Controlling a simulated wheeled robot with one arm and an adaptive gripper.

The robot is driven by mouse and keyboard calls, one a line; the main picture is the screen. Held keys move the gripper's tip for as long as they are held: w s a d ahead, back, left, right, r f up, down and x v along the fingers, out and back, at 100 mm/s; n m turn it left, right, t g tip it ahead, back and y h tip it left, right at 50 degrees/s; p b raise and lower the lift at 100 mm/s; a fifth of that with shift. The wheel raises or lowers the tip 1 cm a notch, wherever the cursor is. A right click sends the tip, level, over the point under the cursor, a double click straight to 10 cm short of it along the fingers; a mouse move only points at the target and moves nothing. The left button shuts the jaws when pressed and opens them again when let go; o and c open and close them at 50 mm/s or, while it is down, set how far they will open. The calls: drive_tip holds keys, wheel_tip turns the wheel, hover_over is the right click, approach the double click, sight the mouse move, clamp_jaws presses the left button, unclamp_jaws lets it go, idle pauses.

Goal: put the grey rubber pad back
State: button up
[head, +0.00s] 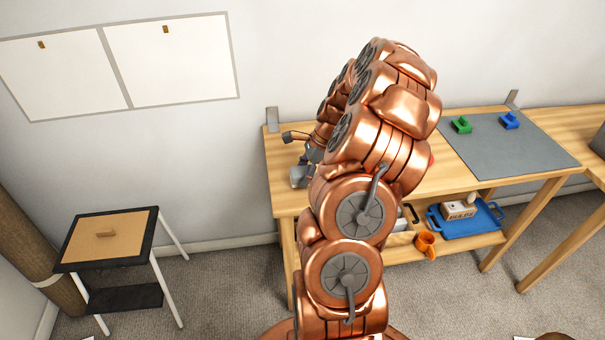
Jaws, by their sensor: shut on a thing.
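My gripper (308,148) is above the left end of the wooden workbench (286,203), partly hidden behind my copper-coloured arm. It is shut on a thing. A small grey piece (298,177) shows just under the gripper, over the bench's left side; I take it for the grey rubber pad, though its outline is small and partly covered. I cannot tell whether it touches the bench top.
A large grey mat (515,150) on the bench's right part holds a green piece (461,125) and a blue piece (509,121). A small black-framed table (110,235) stands left.

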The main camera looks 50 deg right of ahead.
drive_tip(key=shift+f, duration=0.25)
drive_tip(key=o, duration=1.2)
